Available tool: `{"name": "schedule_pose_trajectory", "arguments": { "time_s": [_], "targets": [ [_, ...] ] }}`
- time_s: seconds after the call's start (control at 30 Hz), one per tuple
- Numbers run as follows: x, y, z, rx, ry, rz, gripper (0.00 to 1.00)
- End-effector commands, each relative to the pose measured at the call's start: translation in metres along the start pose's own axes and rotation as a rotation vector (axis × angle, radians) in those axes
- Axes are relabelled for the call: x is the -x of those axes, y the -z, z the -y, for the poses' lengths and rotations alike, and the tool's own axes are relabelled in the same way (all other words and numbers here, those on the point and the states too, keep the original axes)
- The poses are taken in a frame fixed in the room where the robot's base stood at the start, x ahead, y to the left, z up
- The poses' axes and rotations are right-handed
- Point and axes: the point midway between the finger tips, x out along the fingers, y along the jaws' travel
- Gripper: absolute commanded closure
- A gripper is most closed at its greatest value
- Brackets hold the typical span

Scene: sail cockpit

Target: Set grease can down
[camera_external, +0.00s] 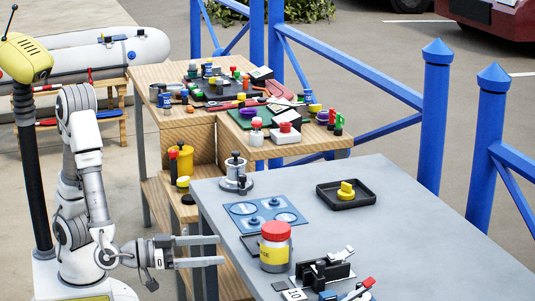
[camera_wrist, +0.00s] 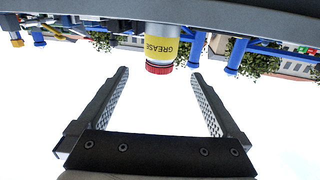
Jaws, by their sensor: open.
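The grease can (camera_external: 273,255) has a red lid, a pale body and a yellow label. It stands upright on the grey table (camera_external: 400,215) near its front left edge. In the wrist view the can (camera_wrist: 161,47) appears upside down, with "GREASE" readable on its label. My gripper (camera_external: 220,251) is open and empty, left of the can and apart from it, its fingers pointing towards it. In the wrist view both fingers of my gripper (camera_wrist: 160,73) show with clear space between them.
A blue mat (camera_external: 265,213) with round marks lies behind the can, and a dark flat pad (camera_external: 250,243) is partly hidden by it. A black tray (camera_external: 365,201) holds a yellow piece. A black fixture (camera_external: 322,271) stands right of the can. A metal pot (camera_external: 236,175) stands at the back left corner.

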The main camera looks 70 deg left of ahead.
Motion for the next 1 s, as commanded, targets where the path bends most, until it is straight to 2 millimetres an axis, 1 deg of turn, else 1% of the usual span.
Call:
{"name": "schedule_pose_trajectory", "arguments": {
  "time_s": [0.23,0.33,0.47,0.6,0.7,0.8,1.0],
  "targets": [
    [0.000,0.000,0.000,0.000,0.000,0.000,0.00],
    [-0.006,0.001,-0.001,0.002,-0.003,0.001,0.00],
    [-0.029,0.001,-0.002,0.010,-0.020,0.002,0.00],
    [-0.064,-0.001,-0.001,0.011,-0.051,0.001,0.00],
    [-0.082,-0.003,0.001,0.006,-0.071,-0.001,0.00],
    [-0.094,-0.005,0.004,-0.001,-0.084,0.000,0.00],
    [-0.111,-0.007,0.005,-0.005,-0.092,0.000,0.00]
  ]
}}
